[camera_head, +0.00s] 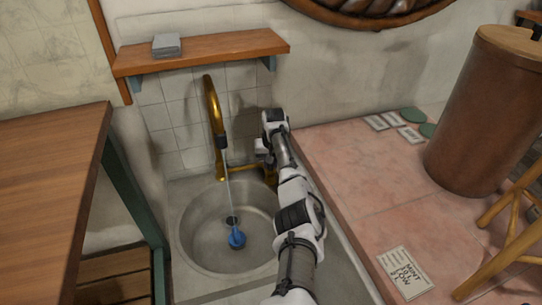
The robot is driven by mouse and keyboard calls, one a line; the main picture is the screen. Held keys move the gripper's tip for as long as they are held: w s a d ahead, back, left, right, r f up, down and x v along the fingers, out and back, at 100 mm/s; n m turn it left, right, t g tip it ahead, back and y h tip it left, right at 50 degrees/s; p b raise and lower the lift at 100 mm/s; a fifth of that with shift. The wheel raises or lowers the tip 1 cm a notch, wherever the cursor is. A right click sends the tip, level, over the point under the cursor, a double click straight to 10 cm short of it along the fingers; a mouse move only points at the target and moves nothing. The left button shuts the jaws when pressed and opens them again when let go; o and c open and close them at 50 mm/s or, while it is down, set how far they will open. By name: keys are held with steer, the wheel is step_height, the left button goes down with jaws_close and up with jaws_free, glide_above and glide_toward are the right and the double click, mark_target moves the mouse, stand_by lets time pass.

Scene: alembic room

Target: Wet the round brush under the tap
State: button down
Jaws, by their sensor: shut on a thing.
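The brass tap (210,100) rises behind the round grey sink (191,240), its dark spout tip (221,141) pointing down. A thin pale line, which looks like running water, drops from the tip towards the dark drain. The blue round brush (237,240) is low in the basin, just beside the drain and the foot of that line, apart from my gripper. My gripper (264,160) is behind the sink's right side, at the tap's brass handle (269,174). It appears shut on the handle; the fingertips are small and partly hidden by my arm.
A wooden shelf (200,52) with a grey block is above the tap. A wooden table (50,190) stands at left. The pink counter (365,180) at right bears a brown barrel (482,115), cards, green discs and a written label (404,272). A wooden stool is at far right.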

steer(key=shift+s+t+p, duration=0.2)
steer(key=shift+t+p, duration=0.1)
steer(key=shift+p, duration=0.05)
steer(key=c, duration=1.2)
jaws_free()
steer(key=shift+c, duration=0.2)
steer(key=v, duration=1.3)
steer(key=shift+d+r+p, duration=0.15)
steer(key=shift+r+p, duration=0.15)
steer(key=shift+r, duration=0.05)
steer(key=shift+s, duration=0.1)
